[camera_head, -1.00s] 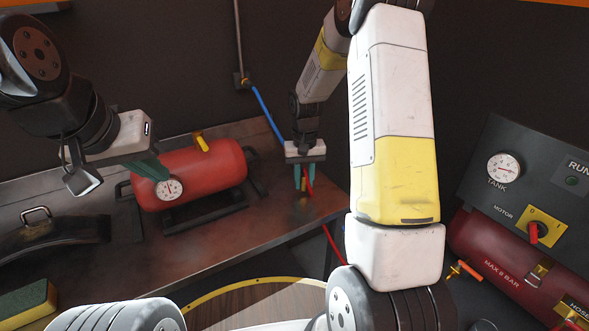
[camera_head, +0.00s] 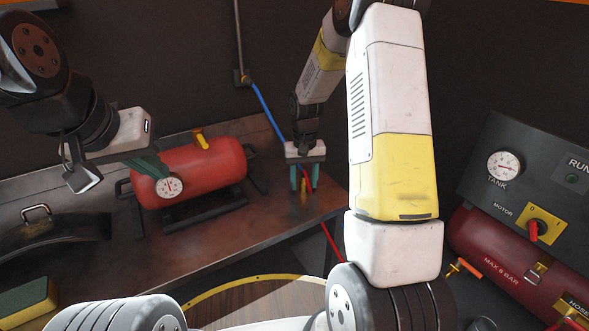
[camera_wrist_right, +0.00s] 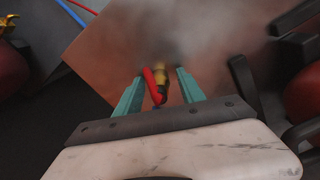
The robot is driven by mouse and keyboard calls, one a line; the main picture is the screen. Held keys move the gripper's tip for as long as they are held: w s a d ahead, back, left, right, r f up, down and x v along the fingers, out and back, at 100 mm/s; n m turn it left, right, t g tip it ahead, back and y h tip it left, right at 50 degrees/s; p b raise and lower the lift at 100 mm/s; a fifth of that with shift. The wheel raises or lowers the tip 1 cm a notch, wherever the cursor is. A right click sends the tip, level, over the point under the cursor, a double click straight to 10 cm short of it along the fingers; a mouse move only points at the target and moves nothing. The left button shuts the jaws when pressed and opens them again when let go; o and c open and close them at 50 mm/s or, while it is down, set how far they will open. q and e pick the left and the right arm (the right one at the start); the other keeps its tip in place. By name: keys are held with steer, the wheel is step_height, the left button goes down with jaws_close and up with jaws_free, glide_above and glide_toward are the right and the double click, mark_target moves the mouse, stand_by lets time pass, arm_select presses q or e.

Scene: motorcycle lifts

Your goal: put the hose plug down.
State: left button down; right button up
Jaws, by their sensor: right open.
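The brass hose plug (camera_head: 304,189) with its red hose stands near the right end of the metal workbench (camera_head: 215,237). In the right wrist view the plug (camera_wrist_right: 161,76) and red hose (camera_wrist_right: 153,88) show between the two teal fingers, with a gap on each side. My right gripper (camera_head: 304,184) is open around the plug, pointing down. Whether the plug's tip touches the bench is hard to see. My left gripper (camera_head: 152,168) hangs in front of the red tank; its finger gap cannot be made out.
A red tank (camera_head: 205,170) with a gauge lies on the bench. A blue hose (camera_head: 267,113) runs down the wall behind. A yellow-green sponge (camera_head: 25,303) lies at lower left. A control panel (camera_head: 535,165) stands at right. The bench front is bare.

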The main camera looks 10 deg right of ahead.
mark_target(304, 173)
step_height(304, 173, up, 13)
steer(key=shift+f, duration=0.1)
steer(key=s+r+t, duration=0.2)
steer(key=s+r, duration=0.7)
steer(key=r, duration=0.1)
steer(key=s+a+r+t+y, duration=0.1)
steer(key=s+t, duration=0.1)
steer(key=s, duration=0.5)
steer(key=s+a+r+n+t+y, duration=0.1)
steer(key=s+t, duration=0.1)
steer(key=s, duration=0.6)
steer(key=shift+s+r, duration=0.15)
steer(key=shift+r, duration=0.25)
